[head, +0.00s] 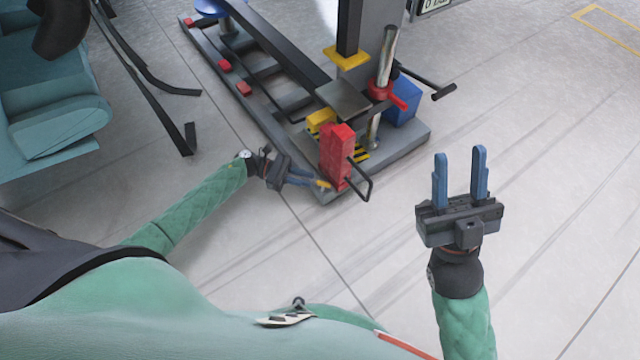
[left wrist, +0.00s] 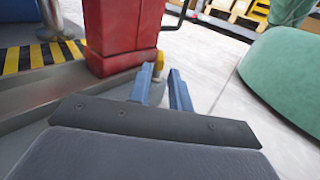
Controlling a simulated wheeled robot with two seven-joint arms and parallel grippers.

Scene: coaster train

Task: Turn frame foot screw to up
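A small yellow piece (head: 322,184), which may be the foot screw, sits low beside the red block (head: 338,150) at the near end of the grey frame (head: 413,138). It also shows in the left wrist view (left wrist: 158,66). My left gripper (head: 314,182) is level with it. In the left wrist view its blue fingers (left wrist: 161,76) are apart, with the yellow piece at or just beyond their tips. I cannot tell whether they touch it. My right gripper (head: 460,155) is open and empty above the floor at the right.
A black bent handle (head: 366,184) sticks out from the red block near my left gripper. A post with a red collar (head: 380,90) and a blue box (head: 402,104) stand behind. Teal seats (head: 58,125) are at the left. The floor at the right is clear.

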